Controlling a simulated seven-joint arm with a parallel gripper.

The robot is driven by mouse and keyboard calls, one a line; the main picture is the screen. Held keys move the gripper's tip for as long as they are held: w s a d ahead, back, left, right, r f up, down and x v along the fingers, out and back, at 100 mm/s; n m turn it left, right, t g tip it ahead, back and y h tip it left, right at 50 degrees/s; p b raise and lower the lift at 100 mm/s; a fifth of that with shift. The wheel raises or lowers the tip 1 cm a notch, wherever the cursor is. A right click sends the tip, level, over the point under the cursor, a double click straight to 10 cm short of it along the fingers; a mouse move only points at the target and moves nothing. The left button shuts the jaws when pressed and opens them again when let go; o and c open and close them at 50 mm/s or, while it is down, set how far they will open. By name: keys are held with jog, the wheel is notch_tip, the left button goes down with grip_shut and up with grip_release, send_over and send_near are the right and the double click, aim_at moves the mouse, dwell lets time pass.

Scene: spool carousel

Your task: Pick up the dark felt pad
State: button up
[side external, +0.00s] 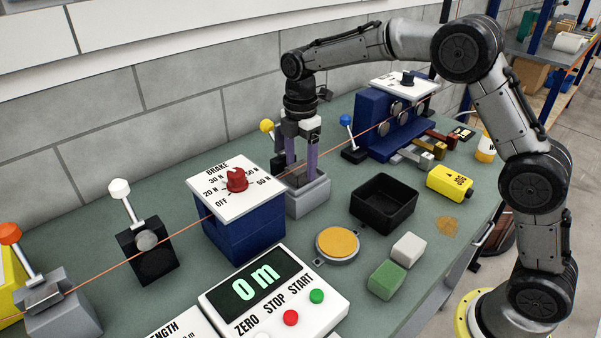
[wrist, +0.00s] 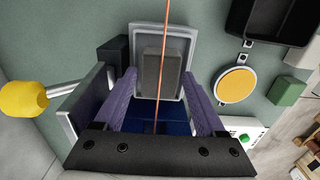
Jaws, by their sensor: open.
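The dark felt pad (wrist: 150,72) is a dark grey block in a light grey holder (wrist: 177,42) in the wrist view. A copper wire (wrist: 164,40) runs across the view above it. My gripper (wrist: 159,76) is open, with its two purple fingers on either side of the pad in this view; I cannot tell whether they touch it.
A blue brake box (side external: 243,235) with a red knob stands close left of the holder. A black open tray (side external: 372,217) and a yellow disc (side external: 338,243) lie to the right. A white block (side external: 409,249) and a green block (side external: 387,280) sit nearer the front edge.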

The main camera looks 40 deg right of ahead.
jog(key=c, duration=1.1)
jog(key=shift+r, duration=0.1)
